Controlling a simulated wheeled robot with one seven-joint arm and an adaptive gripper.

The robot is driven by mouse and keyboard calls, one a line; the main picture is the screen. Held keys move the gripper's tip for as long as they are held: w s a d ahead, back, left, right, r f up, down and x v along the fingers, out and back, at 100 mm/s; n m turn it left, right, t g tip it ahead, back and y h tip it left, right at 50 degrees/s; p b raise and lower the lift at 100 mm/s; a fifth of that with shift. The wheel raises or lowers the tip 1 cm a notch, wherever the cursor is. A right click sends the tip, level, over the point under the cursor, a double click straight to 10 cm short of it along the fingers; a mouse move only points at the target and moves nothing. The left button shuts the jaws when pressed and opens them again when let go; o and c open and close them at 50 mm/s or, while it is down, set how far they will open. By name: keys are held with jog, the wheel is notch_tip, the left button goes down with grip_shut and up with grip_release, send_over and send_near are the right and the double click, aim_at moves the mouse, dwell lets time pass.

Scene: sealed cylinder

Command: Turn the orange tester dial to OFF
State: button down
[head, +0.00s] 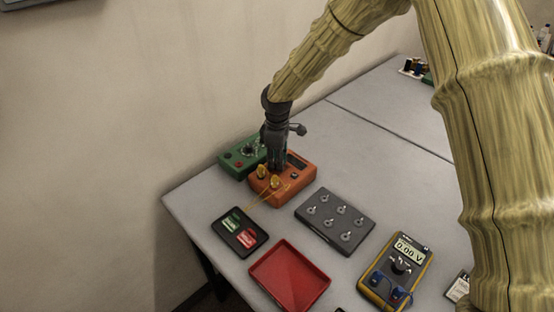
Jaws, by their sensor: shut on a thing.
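The orange tester (299,184) lies on the grey table near its far left edge, beside a green box. Two yellow knob-like plugs (262,171) stand at its left part, with thin yellow leads running down its front side. A dark display strip (297,159) shows on its upper right part. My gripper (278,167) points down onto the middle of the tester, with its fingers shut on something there. The fingers cover the dial, so its pointer and the OFF mark are hidden.
A green box (233,161) touches or nearly touches the tester at left. In front are a black tray with green and red pieces (225,231), a red tray (290,277), a dark panel with several pegs (358,221) and a yellow meter (419,267).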

jog(key=shift+s+f, duration=0.1)
jog(key=shift+f, duration=0.05)
jog(key=c, duration=1.2)
grip_release()
notch_tip(320, 180, up, 12)
